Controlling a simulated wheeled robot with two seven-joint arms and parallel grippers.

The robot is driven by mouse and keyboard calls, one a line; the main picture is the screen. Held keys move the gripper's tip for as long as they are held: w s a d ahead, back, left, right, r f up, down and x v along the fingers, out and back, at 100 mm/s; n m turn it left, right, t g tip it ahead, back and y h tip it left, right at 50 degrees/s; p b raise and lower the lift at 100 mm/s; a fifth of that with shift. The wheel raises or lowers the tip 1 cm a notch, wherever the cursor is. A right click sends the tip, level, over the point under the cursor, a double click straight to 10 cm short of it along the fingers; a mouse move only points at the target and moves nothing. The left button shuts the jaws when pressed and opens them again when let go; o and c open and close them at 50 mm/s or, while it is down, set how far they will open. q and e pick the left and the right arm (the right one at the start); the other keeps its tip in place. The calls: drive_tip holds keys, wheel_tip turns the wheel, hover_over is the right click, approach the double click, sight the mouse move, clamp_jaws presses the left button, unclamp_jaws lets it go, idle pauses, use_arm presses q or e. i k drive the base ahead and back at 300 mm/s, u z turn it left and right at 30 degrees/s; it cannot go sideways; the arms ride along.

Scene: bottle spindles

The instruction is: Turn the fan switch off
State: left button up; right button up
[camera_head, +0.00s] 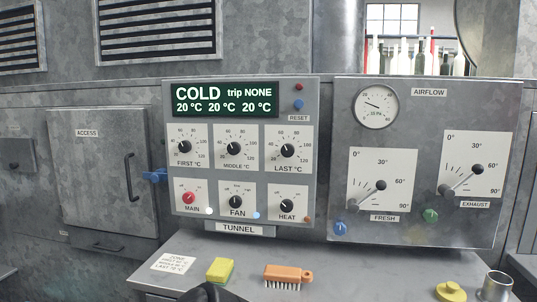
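The FAN switch (236,202) is a black rotary knob on a white plate, in the bottom row of the grey TUNNEL panel (240,228). Its position marks are too small to read, and I cannot tell for sure where its pointer stands. A pale blue lamp (256,215) beside it looks lit. The red MAIN knob (188,198) is left of it and the black HEAT knob (287,206) right of it. A dark shape at the bottom edge may be part of me. Neither gripper is clearly in view, and nothing touches the switch.
The display (224,100) reads COLD, trip NONE, 20 °C three times. Three temperature dials sit above the switches. The AIRFLOW panel (430,120) with two levers is at right. A yellow sponge (220,270) and an orange brush (288,275) lie on the ledge below.

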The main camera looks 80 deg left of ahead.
sight(236, 201)
drive_tip(key=u, duration=2.4)
drive_tip(key=i, duration=0.5)
drive_tip(key=u, duration=0.45)
